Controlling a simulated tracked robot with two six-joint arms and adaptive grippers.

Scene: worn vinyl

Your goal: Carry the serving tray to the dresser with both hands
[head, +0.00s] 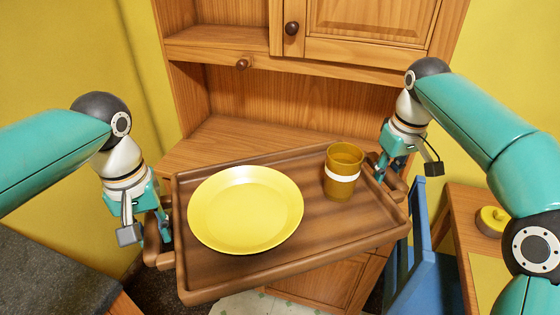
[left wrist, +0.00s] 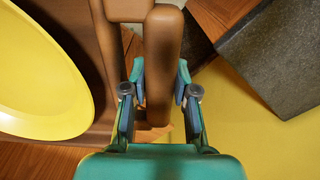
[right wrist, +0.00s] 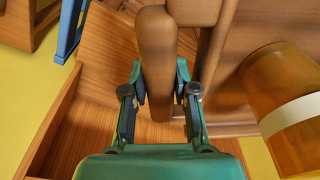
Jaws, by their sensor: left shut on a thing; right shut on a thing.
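The brown wooden serving tray (head: 320,235) is held in the air in front of the wooden dresser (head: 235,138), tilted in the head view with its right side higher. A yellow plate (head: 245,208) lies on its left part and an amber cup with a white band (head: 343,172) stands upright at its right. My left gripper (head: 160,245) is shut on the tray's left handle (left wrist: 163,65). My right gripper (head: 383,170) is shut on the tray's right handle (right wrist: 156,60). The tray hides part of the dresser's counter and front.
A blue chair (head: 425,265) stands to the right, close to the tray's right corner. Behind it is a wooden table (head: 462,215) with a yellow round object (head: 491,221). A dark grey countertop (head: 50,265) is at the lower left. The visible dresser counter is bare.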

